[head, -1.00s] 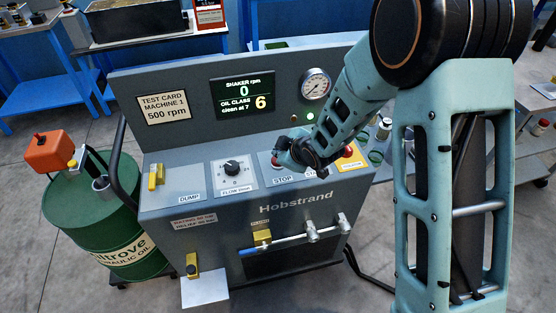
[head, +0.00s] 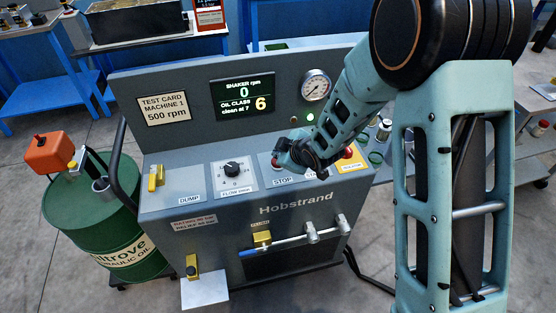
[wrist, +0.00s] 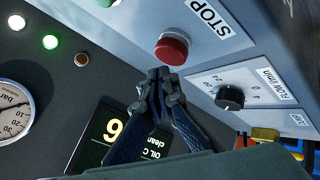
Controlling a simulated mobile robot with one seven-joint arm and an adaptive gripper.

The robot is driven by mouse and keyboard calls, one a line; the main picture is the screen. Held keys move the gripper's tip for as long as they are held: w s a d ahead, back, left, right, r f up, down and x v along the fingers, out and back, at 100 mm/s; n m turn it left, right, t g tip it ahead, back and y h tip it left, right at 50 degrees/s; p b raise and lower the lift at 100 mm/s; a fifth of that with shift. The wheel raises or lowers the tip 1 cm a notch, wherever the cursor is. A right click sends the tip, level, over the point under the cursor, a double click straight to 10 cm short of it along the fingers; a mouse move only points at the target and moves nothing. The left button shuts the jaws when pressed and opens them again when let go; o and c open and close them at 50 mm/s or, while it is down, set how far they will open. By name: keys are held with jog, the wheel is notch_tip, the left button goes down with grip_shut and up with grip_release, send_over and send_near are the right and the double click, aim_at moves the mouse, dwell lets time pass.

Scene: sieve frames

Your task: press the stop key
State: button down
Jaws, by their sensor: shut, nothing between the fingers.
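The stop key (wrist: 172,48) is a round red button on a grey collar beside the "STOP" label in the wrist view. In the head view only a red edge of it (head: 275,163) shows beside my gripper (head: 287,157), above its "STOP" label (head: 283,181). In the wrist view my gripper (wrist: 163,73) is shut and empty, with its fingertips together just below the red button. The tips look very close to the button's edge; I cannot tell whether they touch. The button looks raised.
The flow knob (head: 232,168) and yellow dump lever (head: 155,177) are left of the key. Another red-topped control (head: 347,153) on a yellow plate is to the right. The upright back panel has a display (head: 243,97) reading shaker 0 rpm, and a gauge (head: 315,86).

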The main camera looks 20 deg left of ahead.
jog(key=shift+f, duration=0.1)
jog(key=shift+f+b, duration=0.35)
jog(key=shift+b, duration=0.35)
jog(key=shift+f+b, duration=0.5)
jog(key=shift+b, duration=0.1)
dwell(0.5)
jog(key=shift+r, duration=0.1)
jog(key=shift+r+p, duration=0.5)
jog(key=shift+r, duration=0.3)
jog(key=shift+r+p, duration=1.7)
jog(key=shift+r, duration=0.9)
